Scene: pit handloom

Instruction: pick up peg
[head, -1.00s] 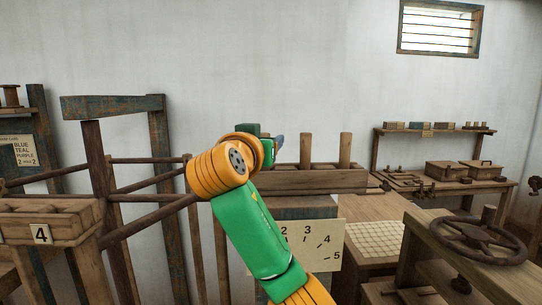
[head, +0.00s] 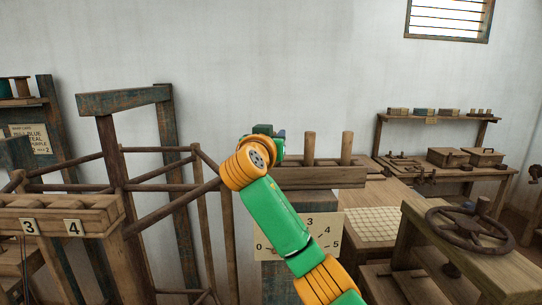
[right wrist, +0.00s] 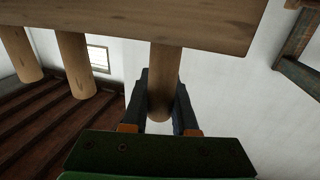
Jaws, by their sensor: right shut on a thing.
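A wooden rail (head: 320,177) carries a row of upright round pegs. Two free pegs, one nearer (head: 309,148) and one at the right (head: 347,147), show beside my arm in the head view. My right gripper (head: 281,134) is at the left of them, mostly hidden behind my own wrist. In the right wrist view my right gripper (right wrist: 162,108) is shut on a peg (right wrist: 163,75), with a dark finger on each side. That peg still meets the wooden board (right wrist: 120,22); whether it is seated cannot be told. My left gripper is not in view.
A card with numbers (head: 330,232) hangs below the rail. A bench with a dark handwheel (head: 470,232) stands at right. A wooden frame (head: 125,100) and a box labelled 3 and 4 (head: 60,215) stand at left. A shelf (head: 440,117) is on the back wall.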

